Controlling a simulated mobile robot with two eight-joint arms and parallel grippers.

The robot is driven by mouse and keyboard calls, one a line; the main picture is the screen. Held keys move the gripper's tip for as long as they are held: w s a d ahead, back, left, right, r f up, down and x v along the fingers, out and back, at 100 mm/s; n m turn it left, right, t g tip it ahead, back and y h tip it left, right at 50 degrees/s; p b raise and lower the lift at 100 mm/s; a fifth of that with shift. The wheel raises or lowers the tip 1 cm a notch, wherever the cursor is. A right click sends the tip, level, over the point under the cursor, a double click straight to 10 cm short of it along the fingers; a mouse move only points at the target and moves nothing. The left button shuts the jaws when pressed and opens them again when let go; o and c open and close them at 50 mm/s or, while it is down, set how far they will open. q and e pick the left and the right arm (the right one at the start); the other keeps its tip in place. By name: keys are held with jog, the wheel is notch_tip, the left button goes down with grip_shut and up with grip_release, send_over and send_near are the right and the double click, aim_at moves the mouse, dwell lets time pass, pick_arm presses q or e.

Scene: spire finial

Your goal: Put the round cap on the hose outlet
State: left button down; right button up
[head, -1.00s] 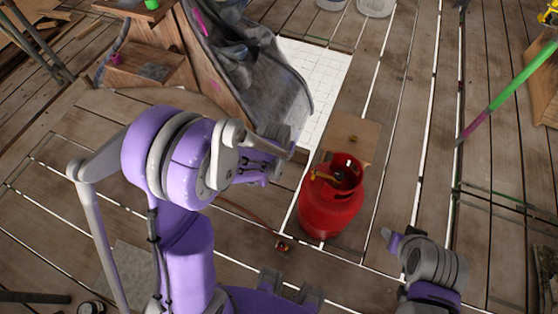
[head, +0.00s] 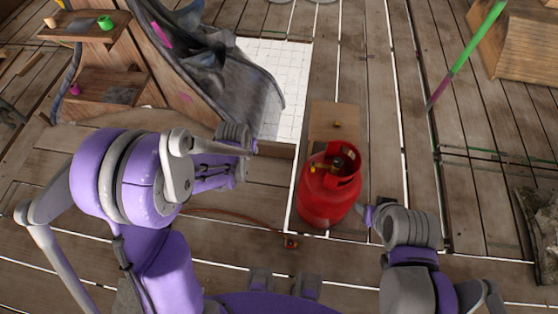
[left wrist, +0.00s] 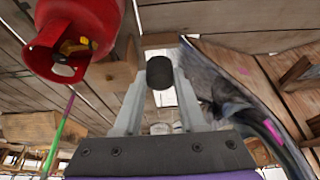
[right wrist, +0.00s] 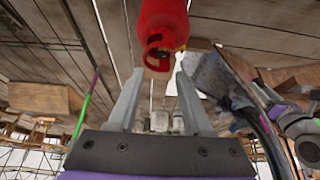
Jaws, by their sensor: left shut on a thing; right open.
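A black round piece (left wrist: 160,72), which looks like the cap, sits between the fingertips of my left gripper (left wrist: 160,80). The gripper is shut on it and holds it clear of the floor. A red gas bottle (head: 325,199) stands upright on the deck, with a brass valve (head: 337,163) inside its collar; the valve also shows in the left wrist view (left wrist: 72,46). I cannot make out the outlet opening. My right gripper (right wrist: 158,75) is open and empty, with the bottle ahead of it. In the head view, the left fingertips and cap cannot be made out.
An orange hose (head: 225,213) lies on the deck and ends in a small fitting (head: 291,242) left of the bottle's foot. A wooden board (head: 334,118) lies behind the bottle. A draped grey cloth (head: 225,80) and wooden shelf (head: 110,86) stand left.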

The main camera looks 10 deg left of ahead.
pick_arm(q)
jog(key=shift+a, duration=0.25)
pick_arm(e)
jog(key=shift+a, duration=0.25)
pick_arm(q)
jog(key=shift+d, duration=0.1)
pick_arm(e)
jog(key=shift+d, duration=0.1)
